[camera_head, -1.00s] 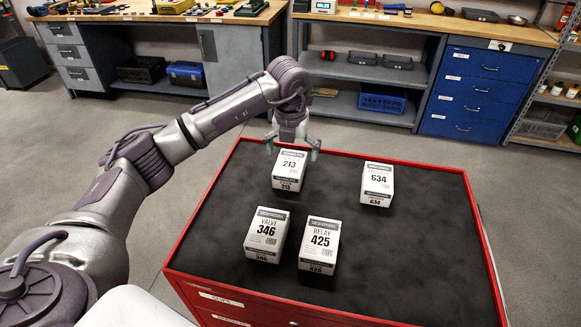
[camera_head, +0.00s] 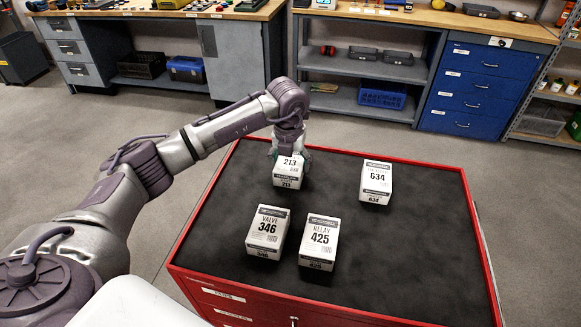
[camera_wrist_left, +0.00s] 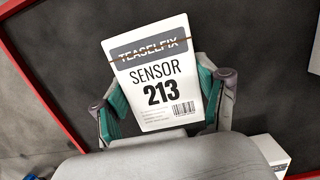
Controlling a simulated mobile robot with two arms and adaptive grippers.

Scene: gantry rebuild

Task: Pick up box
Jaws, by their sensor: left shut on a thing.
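The white box labelled SENSOR 213 (camera_head: 288,172) stands at the back left of the black cart top (camera_head: 335,270). My left gripper (camera_head: 290,155) comes down over it from above and is shut on it. In the left wrist view the box (camera_wrist_left: 158,65) lies between the teal finger pads of my left gripper (camera_wrist_left: 162,97). The upper part of the box is partly hidden by the gripper in the head view. Three other white boxes stand on the cart: 634 (camera_head: 376,182), VALVE 346 (camera_head: 267,232) and RELAY 425 (camera_head: 319,242). My right gripper is not in view.
The red cart rim (camera_head: 205,205) surrounds the black top, which is clear at the right. Workbenches with tools and a blue drawer cabinet (camera_head: 477,88) stand behind, across grey floor. A blue crate (camera_head: 382,95) sits on a lower shelf.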

